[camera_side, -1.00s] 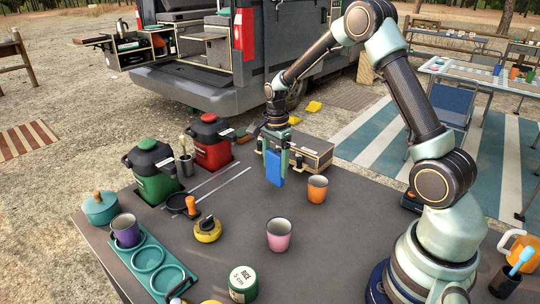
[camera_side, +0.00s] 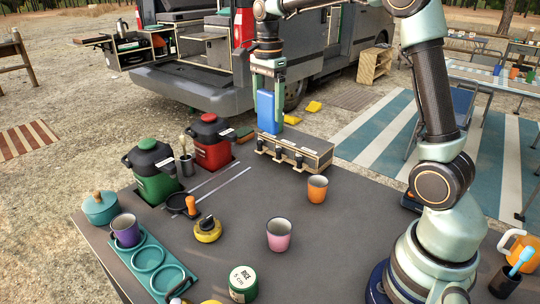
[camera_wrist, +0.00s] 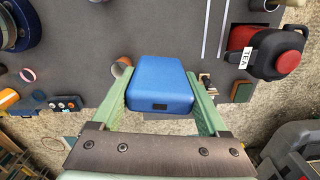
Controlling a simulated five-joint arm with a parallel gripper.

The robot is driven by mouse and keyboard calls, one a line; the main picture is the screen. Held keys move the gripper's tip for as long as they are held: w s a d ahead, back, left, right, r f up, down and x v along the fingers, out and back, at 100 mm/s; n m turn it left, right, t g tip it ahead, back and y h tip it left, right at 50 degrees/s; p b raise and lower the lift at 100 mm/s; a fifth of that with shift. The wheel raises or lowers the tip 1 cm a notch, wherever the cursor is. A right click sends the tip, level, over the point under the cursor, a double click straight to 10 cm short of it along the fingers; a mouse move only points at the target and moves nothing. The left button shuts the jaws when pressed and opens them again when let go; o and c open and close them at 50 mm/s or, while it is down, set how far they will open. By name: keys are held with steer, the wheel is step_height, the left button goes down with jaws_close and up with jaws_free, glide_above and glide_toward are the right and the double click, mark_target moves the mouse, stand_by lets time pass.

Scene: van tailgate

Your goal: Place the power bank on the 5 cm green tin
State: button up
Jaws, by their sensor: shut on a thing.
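The power bank (camera_side: 267,110) is a blue block held upright in my gripper (camera_side: 268,92), above the back edge of the table. In the wrist view the power bank (camera_wrist: 160,86) sits between the two green fingers of my gripper (camera_wrist: 160,105), which is shut on it. The 5 cm green tin (camera_side: 243,284) stands at the table's front edge, with a white lid reading "RICE 5 cm". My gripper is far behind the tin and well above it.
A pink cup (camera_side: 279,236) and an orange cup (camera_side: 317,190) stand between my gripper and the tin. Red (camera_side: 212,147) and green (camera_side: 152,175) pots, a yellow-black item (camera_side: 208,230) and a teal rack (camera_side: 150,262) are on the left.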

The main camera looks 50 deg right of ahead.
steer(key=s+a+r+n, duration=0.1)
steer(key=s+a+r, duration=0.15)
steer(key=a, duration=0.55)
steer(key=s+a+r, duration=0.1)
steer(key=s+a, duration=0.2)
steer(key=a, duration=0.5)
glide_above(243, 277)
steer(key=shift+n, duration=0.3)
step_height(243, 277, down, 19)
steer(key=shift+f, duration=0.15)
steer(key=o, duration=1.5)
